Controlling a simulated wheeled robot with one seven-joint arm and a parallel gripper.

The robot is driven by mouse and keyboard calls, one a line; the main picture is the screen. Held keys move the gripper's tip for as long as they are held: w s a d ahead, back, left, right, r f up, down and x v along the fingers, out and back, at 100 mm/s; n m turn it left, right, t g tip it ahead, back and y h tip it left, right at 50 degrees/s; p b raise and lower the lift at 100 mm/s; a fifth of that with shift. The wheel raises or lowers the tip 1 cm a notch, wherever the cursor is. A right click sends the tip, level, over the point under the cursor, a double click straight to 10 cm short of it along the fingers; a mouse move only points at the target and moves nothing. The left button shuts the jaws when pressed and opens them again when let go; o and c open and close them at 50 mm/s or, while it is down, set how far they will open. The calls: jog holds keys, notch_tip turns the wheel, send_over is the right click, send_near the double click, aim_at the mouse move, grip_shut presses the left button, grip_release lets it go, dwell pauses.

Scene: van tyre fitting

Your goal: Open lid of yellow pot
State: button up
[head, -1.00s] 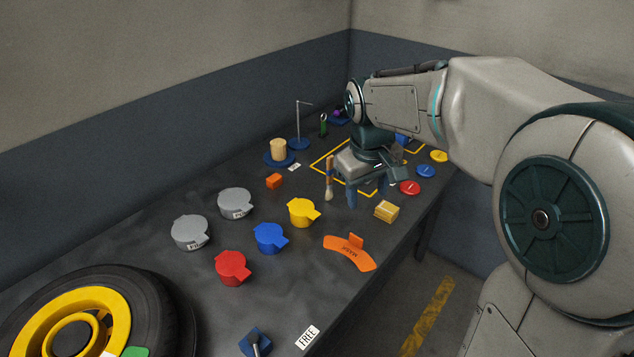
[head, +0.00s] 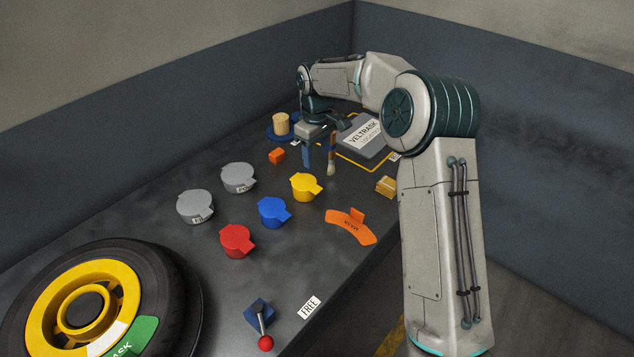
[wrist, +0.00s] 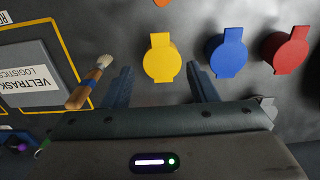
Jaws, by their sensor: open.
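The yellow pot (head: 305,187) stands on the dark bench with its lid down and a tab pointing right. In the wrist view the yellow pot (wrist: 162,60) lies ahead of my gripper, between the lines of the two fingers. My gripper (head: 319,160) is open and empty, above the bench and farther back than the pot. In the wrist view its fingers (wrist: 162,85) are spread wide and touch nothing. A brush (head: 331,155) with a wooden handle shows beside the right finger in the head view; the brush (wrist: 92,80) is outside the fingers in the wrist view.
A blue pot (head: 273,212), a red pot (head: 236,241) and two grey pots (head: 238,177) stand near the yellow one. A tyre (head: 170,290) fills the near left.

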aim_at(316, 190)
notch_tip(316, 190, down, 11)
jog(key=shift+f+p, duration=0.15)
jog(key=shift+p, duration=0.7)
grip_shut()
